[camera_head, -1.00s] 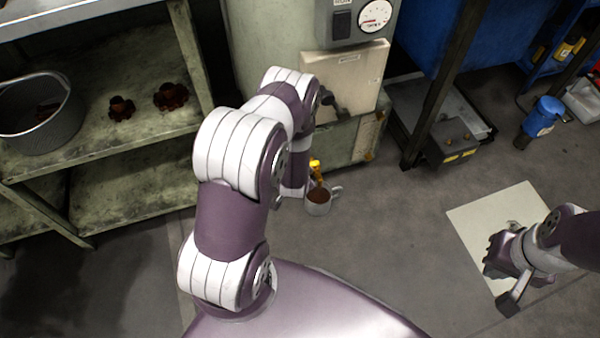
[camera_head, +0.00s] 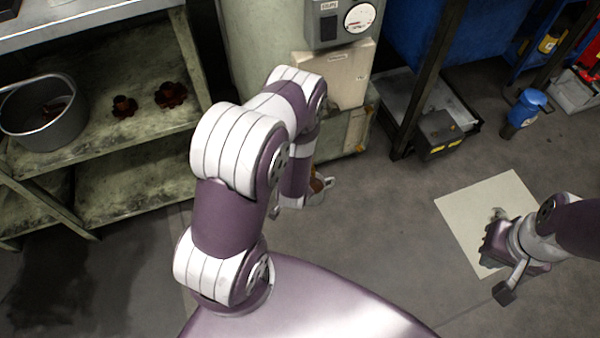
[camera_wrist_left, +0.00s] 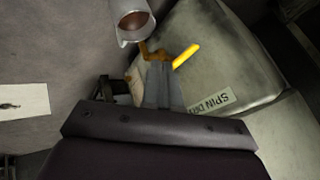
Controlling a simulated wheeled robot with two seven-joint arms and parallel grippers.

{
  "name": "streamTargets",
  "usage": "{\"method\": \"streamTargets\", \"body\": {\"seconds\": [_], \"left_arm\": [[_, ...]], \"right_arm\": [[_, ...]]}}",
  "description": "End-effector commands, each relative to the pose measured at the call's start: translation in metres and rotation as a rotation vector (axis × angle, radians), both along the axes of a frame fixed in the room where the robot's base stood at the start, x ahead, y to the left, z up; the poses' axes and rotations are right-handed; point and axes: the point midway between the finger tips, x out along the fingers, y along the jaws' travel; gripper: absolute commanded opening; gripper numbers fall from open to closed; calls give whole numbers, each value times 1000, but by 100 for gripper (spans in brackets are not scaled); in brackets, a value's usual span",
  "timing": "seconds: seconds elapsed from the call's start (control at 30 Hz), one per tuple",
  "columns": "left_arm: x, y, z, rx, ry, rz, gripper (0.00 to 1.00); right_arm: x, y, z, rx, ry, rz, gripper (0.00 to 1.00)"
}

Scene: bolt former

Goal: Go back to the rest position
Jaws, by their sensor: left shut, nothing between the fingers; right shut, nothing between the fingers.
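My left arm (camera_head: 235,150) reaches forward from the lower left, and its forearm hides the left gripper in the head view. In the left wrist view my left gripper (camera_wrist_left: 158,72) is shut and empty, its fingertips close to an orange-and-yellow lever or tap (camera_wrist_left: 185,56); I cannot tell whether they touch. A metal cup (camera_wrist_left: 132,22) is just beyond the fingertips. In the head view the cup (camera_head: 321,190) is partly hidden by my forearm. My right gripper (camera_head: 487,254) is shut and empty at the right, in front of a pale floor sheet (camera_head: 470,208).
A grey-green machine (camera_head: 270,40) with a gauge (camera_head: 360,17) stands ahead. A metal shelf (camera_head: 150,135) at the left bears a pot (camera_head: 50,125) and two rusty handwheels. A dark box (camera_head: 440,135) and a blue container (camera_head: 524,110) are at the right. Open floor lies between.

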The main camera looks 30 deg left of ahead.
Motion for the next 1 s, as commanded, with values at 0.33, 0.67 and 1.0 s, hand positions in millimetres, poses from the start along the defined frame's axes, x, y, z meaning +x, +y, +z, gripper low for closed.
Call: {"method": "streamTargets", "body": {"seconds": [0.33,0.67,1.0], "left_arm": [[-23,-5,32,0,1,-1,0],[-68,-20,11,-144,185,119,0],[-117,-71,201,-383,628,384,0]], "right_arm": [[0,0,24,0,1,0,0],[0,0,23,0,1,0,0],[0,0,44,0,0,0,0]]}}
